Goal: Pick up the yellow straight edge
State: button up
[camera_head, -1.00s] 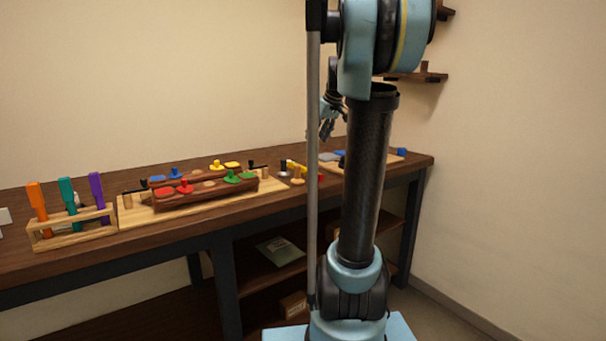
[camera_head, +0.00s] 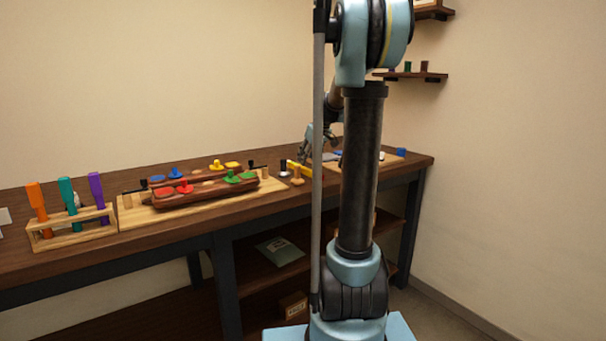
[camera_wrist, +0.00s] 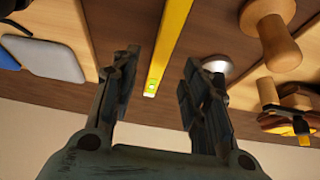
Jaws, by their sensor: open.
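The yellow straight edge (camera_wrist: 168,45) lies on the brown bench in the wrist view, a long bar with a small green level vial near its end. My gripper (camera_wrist: 158,75) is open and empty, with the end of the straight edge showing between its two fingers; they do not visibly touch it. In the head view the yellow straight edge (camera_head: 300,168) shows only in part on the bench, beside my gripper (camera_head: 303,158), which is small and partly behind my arm.
A wooden knob-like tool (camera_wrist: 272,30) and a metal-ended object (camera_wrist: 216,66) stand right of the straight edge. The red fixture (camera_head: 200,192) and tool rack (camera_head: 72,228) stand further left along the bench.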

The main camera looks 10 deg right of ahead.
aim_at(303, 170)
jog(key=shift+x, duration=2.65)
grip_shut()
